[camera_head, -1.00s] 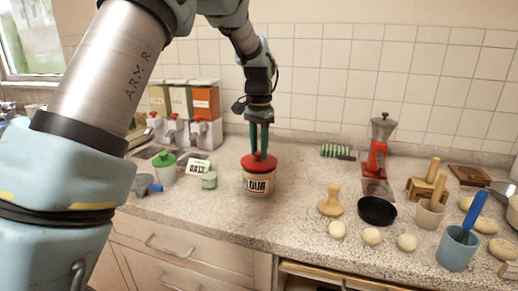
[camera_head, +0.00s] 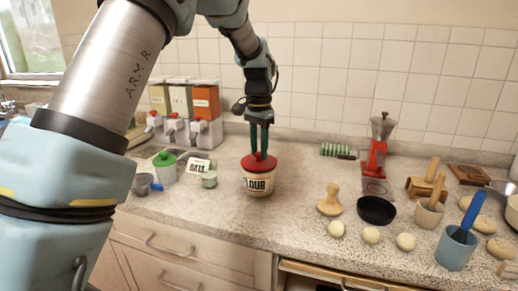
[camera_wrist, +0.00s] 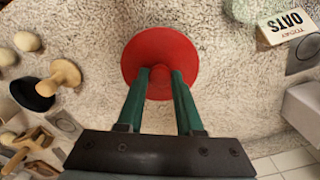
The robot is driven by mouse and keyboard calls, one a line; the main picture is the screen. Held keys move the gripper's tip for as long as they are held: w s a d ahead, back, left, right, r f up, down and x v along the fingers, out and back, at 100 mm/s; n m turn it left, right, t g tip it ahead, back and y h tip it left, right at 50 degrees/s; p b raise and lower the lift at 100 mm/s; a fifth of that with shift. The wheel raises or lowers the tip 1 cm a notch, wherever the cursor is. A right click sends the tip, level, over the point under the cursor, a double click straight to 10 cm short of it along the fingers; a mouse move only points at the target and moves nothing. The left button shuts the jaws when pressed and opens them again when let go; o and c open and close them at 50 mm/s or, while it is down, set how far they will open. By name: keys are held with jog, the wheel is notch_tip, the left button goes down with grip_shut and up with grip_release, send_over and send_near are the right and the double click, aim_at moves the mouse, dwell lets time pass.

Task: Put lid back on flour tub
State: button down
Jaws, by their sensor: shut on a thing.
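The flour tub (camera_head: 260,185) is a cream tub with dark lettering, upright on the speckled counter. The red lid (camera_head: 250,161) sits at its top, looking level and flush with the rim in the head view. In the wrist view the round red lid (camera_wrist: 160,52) fills the middle and hides the tub beneath it. My gripper (camera_head: 260,155) points straight down above the tub, its green fingers shut on the lid's knob. Whether the lid is fully seated cannot be told.
A wooden press (camera_head: 330,200), a black dish (camera_head: 376,210) and a red grinder (camera_head: 377,160) stand right. Counter in front is clear.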

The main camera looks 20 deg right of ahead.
dwell(0.4)
grip_release()
dwell(0.5)
jog(key=shift+r+p, duration=2.9)
jog(key=shift+r, duration=0.65)
grip_shut()
